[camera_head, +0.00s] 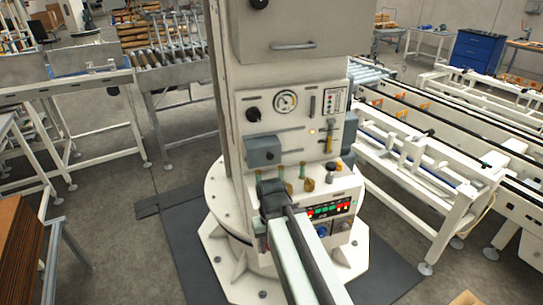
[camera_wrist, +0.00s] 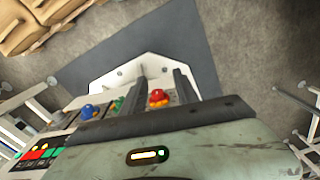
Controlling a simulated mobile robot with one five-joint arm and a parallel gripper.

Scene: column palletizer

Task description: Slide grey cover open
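The fingertips are hidden there. I cannot make out the cover in the wrist view.
A gauge (camera_head: 285,102), yellow-green levers (camera_head: 308,184) and a lit button strip (camera_head: 329,209) are on the column front. A red button (camera_wrist: 158,97) and blue knob (camera_wrist: 90,112) show near my fingers. Conveyors (camera_head: 430,165) stand at right; floor at left is partly clear.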

